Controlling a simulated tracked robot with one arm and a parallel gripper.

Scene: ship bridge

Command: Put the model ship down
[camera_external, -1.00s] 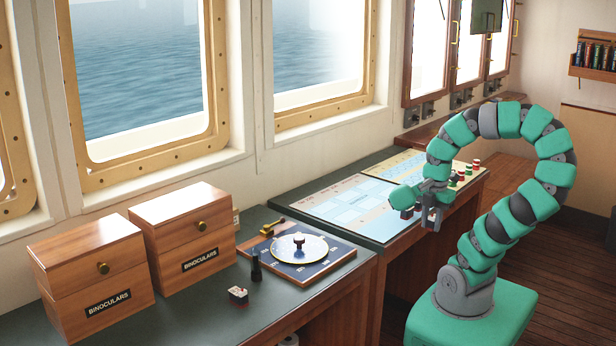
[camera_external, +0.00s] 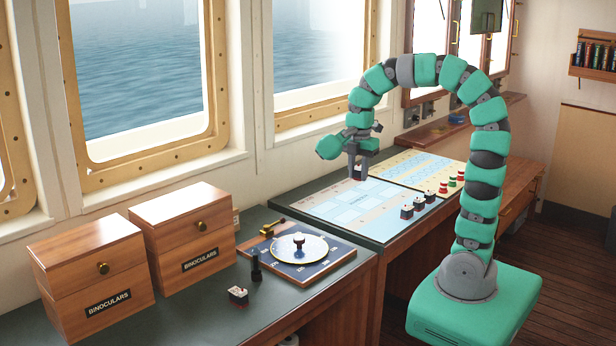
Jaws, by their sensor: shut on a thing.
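My gripper (camera_external: 357,166) is shut on a small model ship (camera_external: 360,174), dark below with a pale top. The fingers hide much of the ship. Both are over the upper part of the light blue chart (camera_external: 325,209), near its back edge. I cannot tell whether the ship touches the chart or hangs just above it. Several similar model ships (camera_external: 407,211) stand in a row on the chart's right side. Another model ship (camera_external: 238,295) stands apart on the dark desk at lower left.
A compass board (camera_external: 297,251) and a small black piece (camera_external: 256,266) are on the left desk, beside two binoculars boxes (camera_external: 187,238). The chart's middle is clear.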

